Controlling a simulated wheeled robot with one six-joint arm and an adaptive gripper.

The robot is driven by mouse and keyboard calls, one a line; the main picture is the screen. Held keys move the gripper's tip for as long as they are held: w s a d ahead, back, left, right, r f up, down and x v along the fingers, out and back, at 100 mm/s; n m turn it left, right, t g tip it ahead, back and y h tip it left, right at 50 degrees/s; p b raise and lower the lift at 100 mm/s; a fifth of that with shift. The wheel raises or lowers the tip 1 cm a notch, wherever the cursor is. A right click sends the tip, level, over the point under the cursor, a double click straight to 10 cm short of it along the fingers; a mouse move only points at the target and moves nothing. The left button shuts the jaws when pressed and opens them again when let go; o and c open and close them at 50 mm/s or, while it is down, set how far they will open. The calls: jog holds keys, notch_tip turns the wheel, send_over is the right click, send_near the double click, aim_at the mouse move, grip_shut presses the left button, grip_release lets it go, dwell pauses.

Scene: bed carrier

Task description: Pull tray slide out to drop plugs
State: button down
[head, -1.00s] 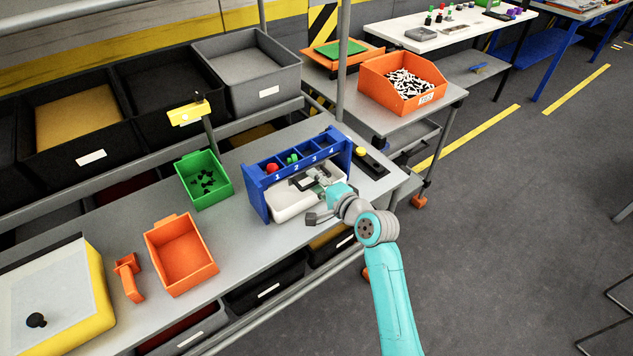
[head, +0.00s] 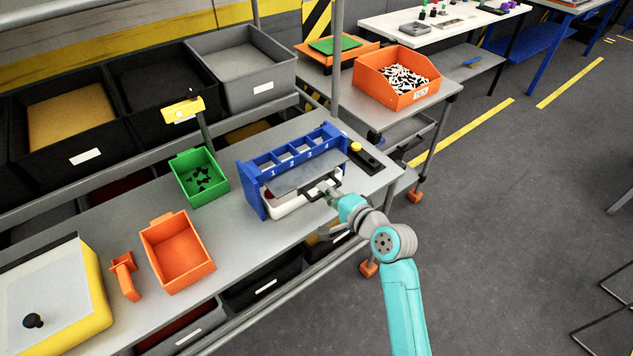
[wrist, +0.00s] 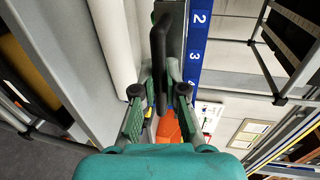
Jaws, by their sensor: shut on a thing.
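A blue rack (head: 262,192) with compartments numbered 1 to 4 stands on the grey bench. A flat grey slide (head: 300,178) sticks out of its front, towards my arm. My gripper (head: 322,191) is shut on the slide's dark handle, which shows in the wrist view (wrist: 160,62) between the fingers (wrist: 159,92). The compartments look empty from above. A white tray (head: 288,207) sits under the slide, partly covered by it. A bit of a red plug (head: 268,195) shows at the tray's left end. Green plugs are not visible.
A green bin (head: 222,185) with dark pieces and an orange bin (head: 205,262) stand left of the rack. A black box with a yellow button (head: 366,158) is close on its right. A metal post (head: 337,90) rises behind. Open floor lies right.

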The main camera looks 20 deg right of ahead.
jog(key=shift+s+d+f, duration=0.1)
jog(key=shift+s+d, duration=0.1)
jog(key=shift+s, duration=0.25)
jog(key=c, duration=1.2)
grip_release()
jog(key=shift+s, duration=0.1)
jog(key=v, duration=1.2)
